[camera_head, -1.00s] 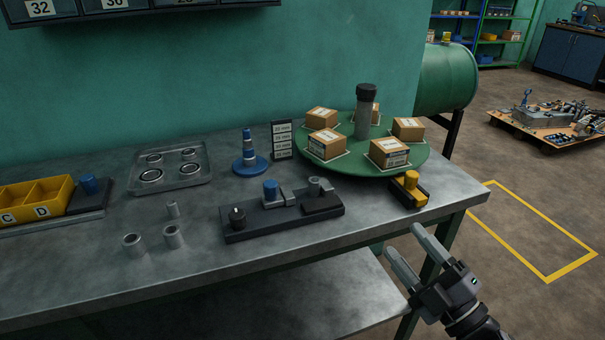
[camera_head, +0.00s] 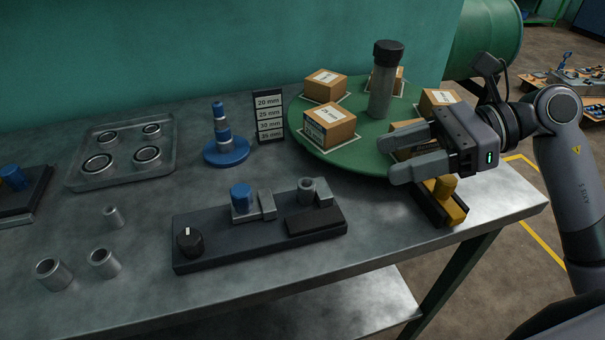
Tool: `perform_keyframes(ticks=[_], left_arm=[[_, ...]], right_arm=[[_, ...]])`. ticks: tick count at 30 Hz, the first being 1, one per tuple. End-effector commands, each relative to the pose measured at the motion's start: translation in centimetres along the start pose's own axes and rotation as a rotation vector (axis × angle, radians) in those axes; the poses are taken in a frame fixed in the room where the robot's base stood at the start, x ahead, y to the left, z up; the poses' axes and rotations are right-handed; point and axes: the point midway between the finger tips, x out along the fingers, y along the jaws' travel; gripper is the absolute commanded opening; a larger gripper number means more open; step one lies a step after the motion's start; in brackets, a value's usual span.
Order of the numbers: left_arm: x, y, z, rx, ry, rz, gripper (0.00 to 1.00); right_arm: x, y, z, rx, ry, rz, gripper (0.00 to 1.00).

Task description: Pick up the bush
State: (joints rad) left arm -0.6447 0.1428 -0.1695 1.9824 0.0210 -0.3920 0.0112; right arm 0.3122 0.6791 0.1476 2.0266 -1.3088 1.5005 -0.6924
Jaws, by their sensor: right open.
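Three grey metal bushes stand on the bench at front left: a small one (camera_head: 113,217), a wider one (camera_head: 103,263) and the widest (camera_head: 53,273). Another grey ring-shaped piece (camera_head: 314,191) sits on the right part of the black fixture (camera_head: 225,245), beside a blue cylinder (camera_head: 241,196). My right gripper (camera_head: 388,157) is open and empty, its fingers pointing left above the front right edge of the green turntable (camera_head: 350,158). It partly hides a box there. It is well to the right of the loose bushes. My left gripper is not in view.
A grey tray (camera_head: 127,175) with several rings lies at back left. A blue stepped post (camera_head: 222,137) and a size sign (camera_head: 269,117) stand mid-bench. Boxes and a dark-capped cylinder (camera_head: 383,80) crowd the turntable. A yellow-black block (camera_head: 443,200) sits at the right edge.

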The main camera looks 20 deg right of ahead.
Motion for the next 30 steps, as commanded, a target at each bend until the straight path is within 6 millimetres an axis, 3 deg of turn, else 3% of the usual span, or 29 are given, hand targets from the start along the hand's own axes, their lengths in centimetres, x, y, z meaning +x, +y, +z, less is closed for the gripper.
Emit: perform_keyframes(ticks=[4,12,20,30], left_arm=[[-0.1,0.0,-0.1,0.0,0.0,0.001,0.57],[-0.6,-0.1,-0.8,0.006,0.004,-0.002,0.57],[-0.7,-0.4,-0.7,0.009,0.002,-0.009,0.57],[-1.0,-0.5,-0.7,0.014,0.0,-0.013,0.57]], right_arm=[[0.3,-0.1,-0.2,-0.028,0.035,-0.007,0.57],[4.5,-0.1,-0.2,-0.026,0.033,-0.006,0.57],[6.4,-0.2,-0.4,-0.024,0.032,-0.006,0.57],[11.1,-0.2,-0.5,-0.023,0.032,-0.006,0.57]])
